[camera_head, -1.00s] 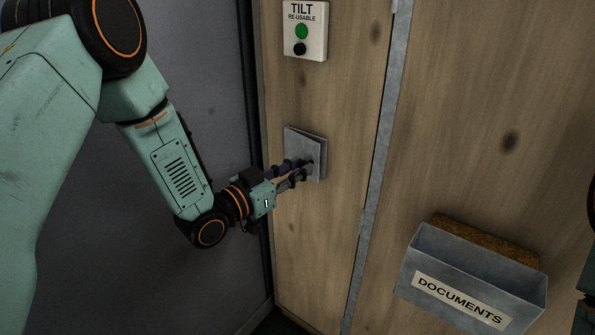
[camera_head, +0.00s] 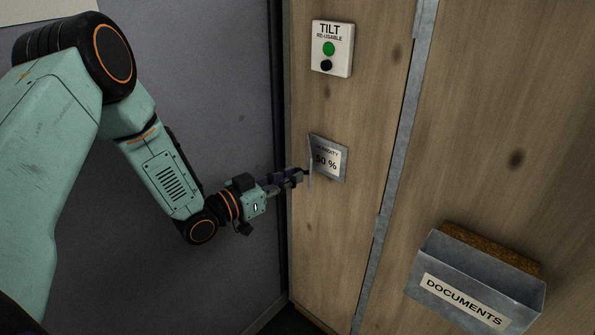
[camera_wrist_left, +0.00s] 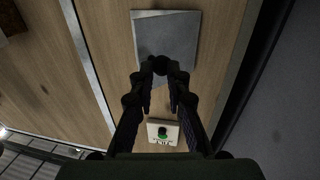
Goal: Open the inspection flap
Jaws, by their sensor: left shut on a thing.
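The inspection flap (camera_head: 310,160) is a thin grey metal plate on the wooden wall. In the head view it stands swung out, nearly edge-on, at the left side of a grey-framed humidity label (camera_head: 328,160) with a percent reading, whose first digit is hard to read. My left gripper (camera_head: 303,174) is at the flap's outer face, shut on its small knob, which the fingers mostly hide. In the left wrist view the grey flap (camera_wrist_left: 166,30) lies beyond the fingertips (camera_wrist_left: 160,68), which meet at its near part. My right gripper is not in view.
A white TILT plate (camera_head: 332,48) with a green and a black dot is mounted above the flap. A grey DOCUMENTS box (camera_head: 475,285) juts out at lower right. A metal strip (camera_head: 395,160) runs down the wood. The grey wall (camera_head: 220,100) is at left.

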